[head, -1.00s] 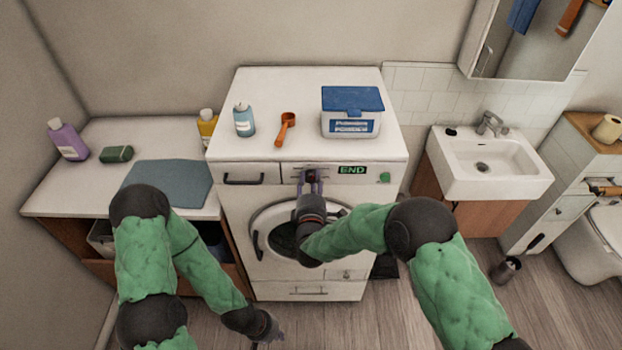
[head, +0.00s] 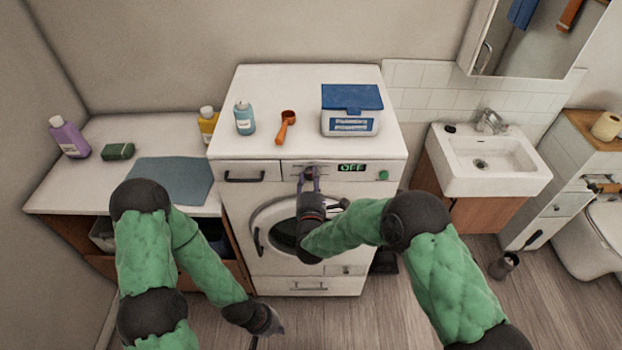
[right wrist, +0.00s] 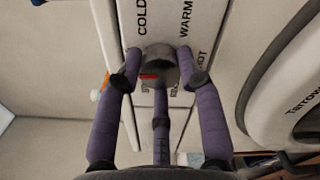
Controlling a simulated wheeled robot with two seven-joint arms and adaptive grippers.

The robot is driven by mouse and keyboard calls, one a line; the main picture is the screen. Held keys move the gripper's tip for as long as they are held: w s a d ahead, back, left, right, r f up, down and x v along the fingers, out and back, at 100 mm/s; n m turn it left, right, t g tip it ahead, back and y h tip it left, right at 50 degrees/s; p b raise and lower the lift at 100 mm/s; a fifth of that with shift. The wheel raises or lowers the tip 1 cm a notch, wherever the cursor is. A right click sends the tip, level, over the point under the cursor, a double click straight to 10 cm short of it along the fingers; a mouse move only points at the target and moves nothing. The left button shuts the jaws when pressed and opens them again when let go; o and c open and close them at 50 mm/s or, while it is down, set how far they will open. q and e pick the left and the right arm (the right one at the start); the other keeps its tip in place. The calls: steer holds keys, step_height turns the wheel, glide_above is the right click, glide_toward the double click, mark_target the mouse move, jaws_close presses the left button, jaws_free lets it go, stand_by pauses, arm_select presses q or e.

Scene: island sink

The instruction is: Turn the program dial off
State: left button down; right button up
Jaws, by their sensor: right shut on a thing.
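The washing machine (head: 232,205) stands in the middle with a control panel along its top front. Its display (head: 352,167) shows green letters reading OFF. My right gripper (head: 310,178) is at the panel, its purple fingers shut on the program dial. In the right wrist view the grey dial (right wrist: 158,58) sits between the fingers, with printed labels COLD, WARM and HOT around it; some lettering is hidden. My left gripper (head: 272,325) hangs low in front of the machine, too small and dark to judge its fingers.
A blue-lidded powder box (head: 350,112), an orange scoop (head: 286,127) and a blue bottle (head: 244,118) stand on the machine. A green button (head: 383,175) is right of the display. A counter (head: 95,185) adjoins left; a sink (head: 488,160) is right.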

steer(key=shift+f, duration=0.1)
steer(key=o, duration=1.1)
steer(key=shift+o, duration=0.2)
steer(key=shift+s, duration=0.1)
steer(key=s, duration=1.1)
steer(key=shift+s, duration=0.4)
